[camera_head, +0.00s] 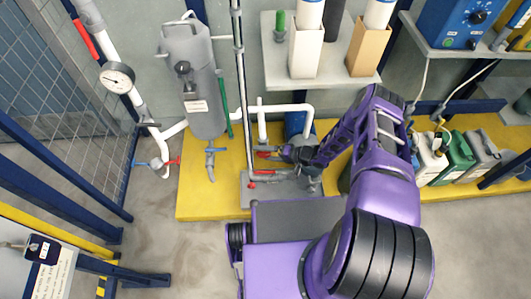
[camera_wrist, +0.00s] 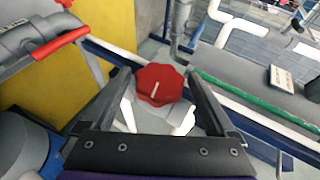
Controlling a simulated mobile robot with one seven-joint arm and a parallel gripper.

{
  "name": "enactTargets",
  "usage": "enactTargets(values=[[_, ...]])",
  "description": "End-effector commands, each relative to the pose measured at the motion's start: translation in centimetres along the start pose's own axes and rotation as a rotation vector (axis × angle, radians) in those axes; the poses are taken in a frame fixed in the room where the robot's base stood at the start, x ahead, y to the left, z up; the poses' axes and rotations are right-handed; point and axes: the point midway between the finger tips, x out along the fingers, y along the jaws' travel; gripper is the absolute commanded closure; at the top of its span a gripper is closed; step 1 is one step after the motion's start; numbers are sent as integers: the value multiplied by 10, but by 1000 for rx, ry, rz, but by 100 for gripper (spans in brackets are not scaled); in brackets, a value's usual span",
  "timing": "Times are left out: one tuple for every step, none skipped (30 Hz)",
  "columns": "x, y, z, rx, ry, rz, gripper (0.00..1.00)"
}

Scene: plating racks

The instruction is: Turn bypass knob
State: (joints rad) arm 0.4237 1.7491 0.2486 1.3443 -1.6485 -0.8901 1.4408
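A red lobed knob (camera_wrist: 158,86) with a white line on its face is in the middle of the wrist view, on a white pipe fitting (camera_wrist: 180,119). My gripper (camera_wrist: 160,76) is open, with one dark finger on each side of the knob. The fingers look close to it, and a narrow gap seems to show at each side. In the head view my gripper (camera_head: 280,151) is low among the pipes on the yellow platform (camera_head: 205,190). There my gripper and the pipes largely hide the knob.
A grey pipe with a red lever (camera_wrist: 62,43) is at the left of the wrist view. A grey tank (camera_head: 193,85) and a vertical pipe (camera_head: 239,70) stand left of my gripper. A blue pump (camera_head: 297,124) is behind it. A shelf (camera_head: 277,70) holds filter housings above.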

Motion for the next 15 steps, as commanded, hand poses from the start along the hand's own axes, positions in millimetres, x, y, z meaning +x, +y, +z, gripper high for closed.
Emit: enactTargets(values=[[0,0,0,0,0,1,0],[0,0,0,0,0,1,0],[0,0,0,0,1,1,0],[0,0,0,0,1,1,0],[0,0,0,0,1,1,0],[-1,0,-1,0,1,2,0],[-1,0,-1,0,1,2,0],[-1,0,-1,0,1,2,0],[-3,0,-1,0,1,2,0],[-5,0,-1,-1,1,3,0],[-8,0,-2,-1,2,3,0],[-12,0,-2,-1,2,4,0],[-17,0,-2,-1,2,4,0],[-22,0,-2,0,2,4,0],[-30,0,-2,0,3,4,0]])
